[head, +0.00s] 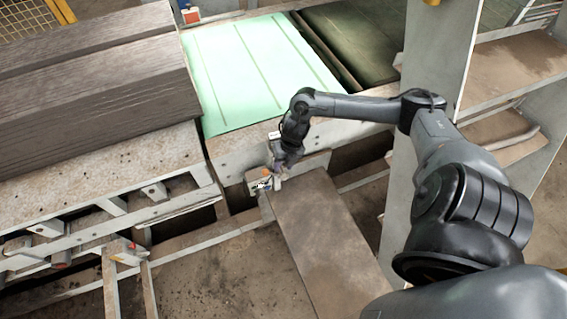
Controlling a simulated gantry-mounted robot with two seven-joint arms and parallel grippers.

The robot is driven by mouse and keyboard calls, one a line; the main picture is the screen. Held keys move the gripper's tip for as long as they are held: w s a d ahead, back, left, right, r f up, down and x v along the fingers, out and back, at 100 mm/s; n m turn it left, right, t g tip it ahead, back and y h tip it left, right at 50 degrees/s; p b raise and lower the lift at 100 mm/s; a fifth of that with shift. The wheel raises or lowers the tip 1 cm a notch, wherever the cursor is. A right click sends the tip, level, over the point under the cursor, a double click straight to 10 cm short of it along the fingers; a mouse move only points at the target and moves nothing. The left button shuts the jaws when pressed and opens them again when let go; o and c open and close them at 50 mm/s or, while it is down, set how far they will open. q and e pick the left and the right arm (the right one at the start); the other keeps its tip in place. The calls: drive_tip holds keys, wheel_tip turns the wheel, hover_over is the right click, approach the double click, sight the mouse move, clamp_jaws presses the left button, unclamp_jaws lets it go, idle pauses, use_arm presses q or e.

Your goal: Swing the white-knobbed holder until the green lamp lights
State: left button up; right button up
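My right arm comes in from the right, and its gripper (275,178) points down at a small fitting with a pale, knob-like part (278,184). The fitting is at the near end of a pale bracket, beside the long brown plate. Small coloured bits, yellow and blue among them, show just left of the fingertips. The gripper covers much of the fitting, so I cannot tell whether the fingers touch or grip the knob. I cannot make out a lit green lamp. My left gripper is not in view.
A mint-green panel (255,75) lies on the machine behind my gripper. Large dark ribbed slabs (100,70) fill the left. A small box with a red button (130,248) sits on a rail at lower left. A grey upright (430,60) stands right, close to my arm.

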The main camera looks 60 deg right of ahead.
drive_tip(key=shift+c, duration=0.3)
clamp_jaws()
